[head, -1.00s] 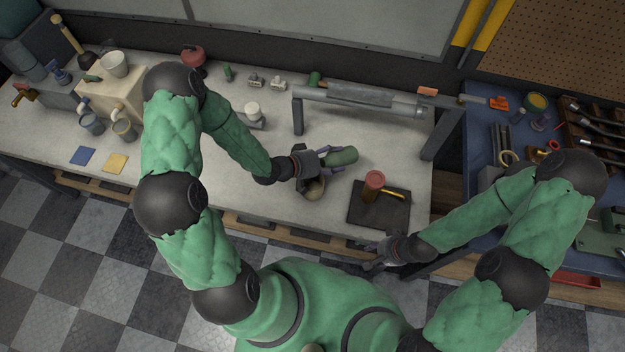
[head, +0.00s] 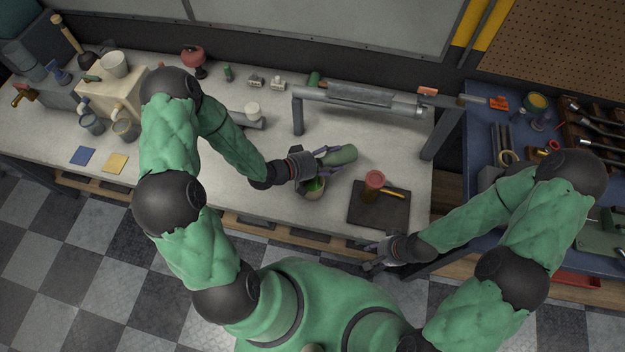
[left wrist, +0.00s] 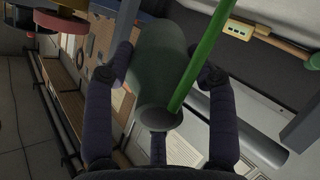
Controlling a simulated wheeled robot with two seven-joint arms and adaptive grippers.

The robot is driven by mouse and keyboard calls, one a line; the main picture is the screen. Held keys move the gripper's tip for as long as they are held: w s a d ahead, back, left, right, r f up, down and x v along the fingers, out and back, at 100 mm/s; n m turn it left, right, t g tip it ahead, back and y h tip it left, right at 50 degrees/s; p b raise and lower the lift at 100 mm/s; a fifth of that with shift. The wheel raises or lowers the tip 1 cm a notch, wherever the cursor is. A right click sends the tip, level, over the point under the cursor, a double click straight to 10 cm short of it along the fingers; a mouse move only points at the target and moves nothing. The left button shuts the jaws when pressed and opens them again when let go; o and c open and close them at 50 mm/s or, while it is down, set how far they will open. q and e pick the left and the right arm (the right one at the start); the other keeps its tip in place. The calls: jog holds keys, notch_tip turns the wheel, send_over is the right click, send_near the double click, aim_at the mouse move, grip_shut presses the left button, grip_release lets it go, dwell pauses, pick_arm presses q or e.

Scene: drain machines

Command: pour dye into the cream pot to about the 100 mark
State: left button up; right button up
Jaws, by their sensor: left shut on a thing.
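My left gripper (head: 330,157) is shut on a dull green bottle (head: 342,155) and holds it tipped over beside the cream pot. The left wrist view shows the bottle (left wrist: 158,70) between the fingers, with a bright green stream (left wrist: 200,60) at its open mouth. Bright green shows inside the pot. Its marks and the exact level cannot be read. My right gripper (head: 372,257) is empty, with fingers apart, in front of the bench edge.
A dark mat (head: 393,215) right of the pot carries a red-topped jar (head: 373,185) and a yellow strip. A grey raised bar (head: 360,98) stands behind the bottle. Cups and coloured cards are at the left. Bare bench lies left of the pot.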

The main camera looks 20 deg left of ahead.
aim_at(328, 157)
pick_arm(q)
jog(key=shift+s+a+r+t+h, duration=0.2)
jog(key=shift+s+a+t+h, duration=0.15)
jog(key=shift+t+h, duration=0.05)
jog(key=shift+s+a+r+t+h, duration=0.1)
jog(key=shift+r+t+h, duration=0.4)
jog(key=shift+r, duration=0.5)
jog(key=shift+s+r+t+h, duration=0.1)
jog(key=shift+r+t+h, duration=0.4)
jog(key=shift+r, duration=0.45)
dwell(0.6)
jog(key=f+g+y, duration=0.1)
jog(key=f, duration=0.1)
jog(key=w+f+g+y, duration=0.1)
jog(key=f, duration=0.1)
jog(key=shift+d+g+y, duration=0.3)
jog(key=shift+d, duration=0.1)
jog(key=shift+w+d+f, duration=0.15)
jog(key=shift+w+f, duration=0.05)
jog(key=shift+w+g+y, duration=0.1)
jog(key=shift+g+y, duration=0.2)
